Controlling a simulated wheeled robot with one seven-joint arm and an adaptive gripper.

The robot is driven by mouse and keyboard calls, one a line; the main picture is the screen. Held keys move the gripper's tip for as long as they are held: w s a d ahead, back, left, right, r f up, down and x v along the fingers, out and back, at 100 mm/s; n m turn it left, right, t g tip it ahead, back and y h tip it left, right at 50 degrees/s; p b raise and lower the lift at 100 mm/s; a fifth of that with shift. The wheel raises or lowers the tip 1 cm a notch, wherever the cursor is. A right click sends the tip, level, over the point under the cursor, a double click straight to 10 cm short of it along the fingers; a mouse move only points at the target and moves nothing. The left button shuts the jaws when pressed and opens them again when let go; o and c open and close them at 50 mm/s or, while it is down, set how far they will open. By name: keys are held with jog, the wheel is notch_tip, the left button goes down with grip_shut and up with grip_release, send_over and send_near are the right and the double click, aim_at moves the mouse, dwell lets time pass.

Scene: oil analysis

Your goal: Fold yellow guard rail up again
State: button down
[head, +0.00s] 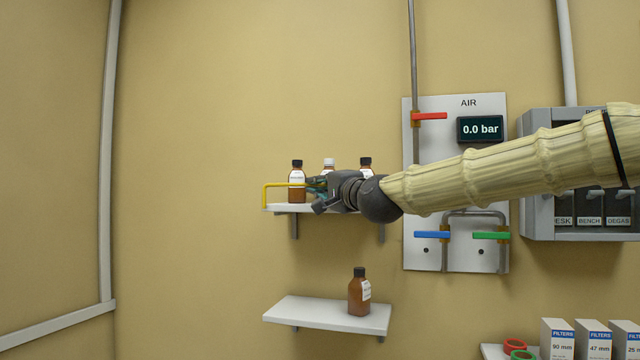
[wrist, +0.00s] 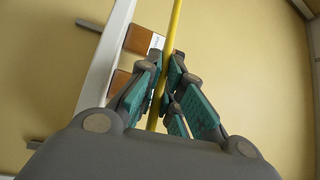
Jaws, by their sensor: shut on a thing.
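The yellow guard rail (head: 276,184) stands up along the front of the upper wall shelf (head: 288,208) in the head view. Its left end rises from the shelf and bends over to a level top bar. My gripper (head: 322,192) is at the rail, right of its left corner, and hides the rest of it. In the wrist view the yellow rail (wrist: 174,32) runs between the teal finger pads of my gripper (wrist: 168,85), which are shut on it. Brown bottles (head: 297,183) stand on the shelf behind the rail.
A lower shelf (head: 310,313) holds one brown bottle (head: 359,293). To the right is the AIR panel (head: 437,159) with red, blue and green handles, behind my arm. A grey cabinet (head: 537,190) and filter boxes (head: 557,340) are further right. The wall left of the shelves is clear.

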jog(key=shift+r, duration=0.1)
jog(key=c, duration=1.6)
grip_release()
jog(key=shift+w, duration=0.1)
jog(key=shift+o, duration=0.2)
jog(key=v, duration=1.2)
